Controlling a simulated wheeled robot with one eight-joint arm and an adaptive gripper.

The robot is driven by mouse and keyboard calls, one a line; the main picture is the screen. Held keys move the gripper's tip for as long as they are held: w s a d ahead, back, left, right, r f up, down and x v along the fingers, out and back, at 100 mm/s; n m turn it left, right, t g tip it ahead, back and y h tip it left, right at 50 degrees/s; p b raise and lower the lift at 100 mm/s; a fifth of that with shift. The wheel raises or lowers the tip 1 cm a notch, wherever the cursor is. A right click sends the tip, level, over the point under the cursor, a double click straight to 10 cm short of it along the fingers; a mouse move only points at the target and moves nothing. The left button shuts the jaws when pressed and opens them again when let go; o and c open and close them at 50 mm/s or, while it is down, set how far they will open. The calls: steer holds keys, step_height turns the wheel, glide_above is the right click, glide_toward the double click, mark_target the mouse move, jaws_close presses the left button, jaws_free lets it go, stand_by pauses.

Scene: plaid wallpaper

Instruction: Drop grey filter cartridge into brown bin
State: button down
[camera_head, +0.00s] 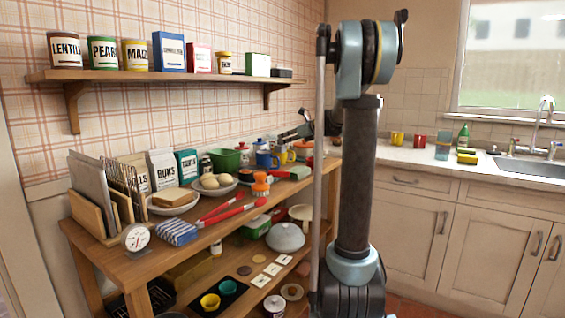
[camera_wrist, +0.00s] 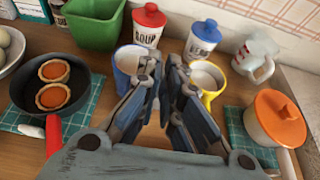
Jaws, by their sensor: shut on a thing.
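My gripper (camera_wrist: 166,68) shows in the wrist view above the shelf unit's top, in front of a blue mug (camera_wrist: 128,62) and a yellow mug (camera_wrist: 207,78). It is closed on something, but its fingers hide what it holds. In the head view my gripper (camera_head: 289,136) is small and dark, beside my arm and over the back end of the wooden top. I cannot make out a grey filter cartridge in either view. I see no brown bin either.
A pan with two tarts (camera_wrist: 57,90) lies left of my gripper, an orange-lidded pot (camera_wrist: 276,121) right. Soup canister (camera_wrist: 149,24), green tub (camera_wrist: 96,20) and white jug (camera_wrist: 256,58) stand behind. The wooden top (camera_head: 143,265) is crowded; a wall shelf (camera_head: 170,75) hangs above.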

steer(key=shift+f, duration=4.4)
steer(key=c, duration=2.1)
jaws_free()
steer(key=shift+o, duration=0.2)
